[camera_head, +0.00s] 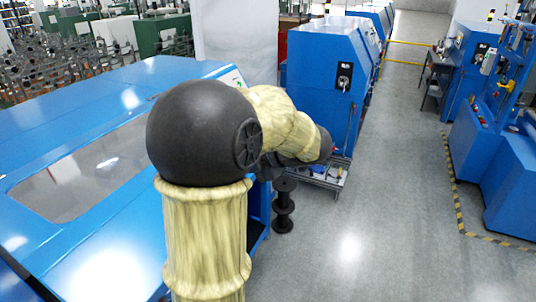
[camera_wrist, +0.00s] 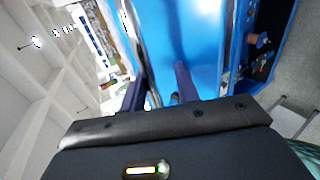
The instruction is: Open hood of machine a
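A large blue machine (camera_head: 60,120) fills the left of the head view. Its sloped top is a hood with a long clear window (camera_head: 85,175), and it lies flat and looks closed. My arm in its pale cover crosses in front of the machine's right end and hides part of it. In the wrist view, two dark fingers of my gripper (camera_wrist: 160,82) stand apart with a gap between them. A blue machine surface (camera_wrist: 190,35) lies beyond them. Nothing is clearly held between the fingers, and I cannot tell whether they touch the surface. No label naming machine a is readable.
Another blue machine (camera_head: 325,75) with a control panel stands behind. A black spool (camera_head: 284,205) and a low metal cart (camera_head: 325,172) are near my arm. Grey floor (camera_head: 400,220) is clear to the right, up to blue equipment (camera_head: 510,170) behind striped tape.

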